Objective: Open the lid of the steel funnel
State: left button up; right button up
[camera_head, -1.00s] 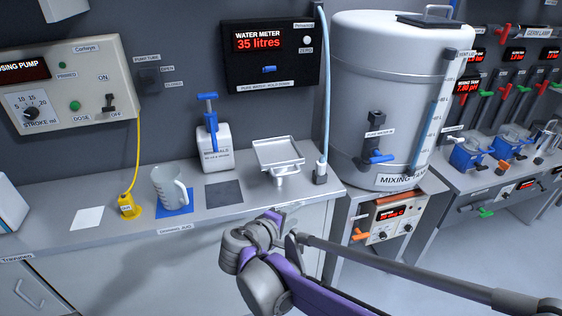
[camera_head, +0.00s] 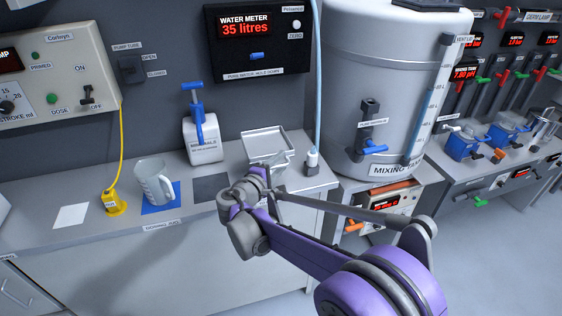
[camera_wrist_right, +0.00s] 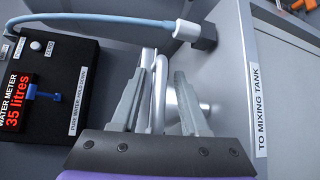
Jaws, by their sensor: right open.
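The steel funnel (camera_head: 262,143) stands on the counter below the water meter, with a flat, square, rimmed top. My right gripper (camera_wrist_right: 164,68) is open. In the right wrist view, a bent silver bar (camera_wrist_right: 158,105) runs between its two fingers, close to the left one; I cannot tell whether they touch. A pale steel part lies behind the fingers. In the head view my right wrist (camera_head: 247,222) is just in front of the funnel and hides its lower part; the fingertips are hard to make out there. My left gripper is not in view.
The black water meter box (camera_head: 259,50) hangs on the wall behind. A blue hose ends in a white-tipped fitting (camera_head: 312,160) beside the funnel. The mixing tank (camera_head: 375,90) stands to the right. A jug (camera_head: 153,182) and a minerals container (camera_head: 201,143) stand to the left.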

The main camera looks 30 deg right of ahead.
jog(key=shift+w+d, duration=0.3)
jog(key=shift+d, duration=0.2)
jog(key=c, duration=0.7)
jog(key=shift+f, duration=0.1)
grip_shut()
jog(key=shift+s+a+f, duration=0.1)
jog(key=shift+f, duration=0.05)
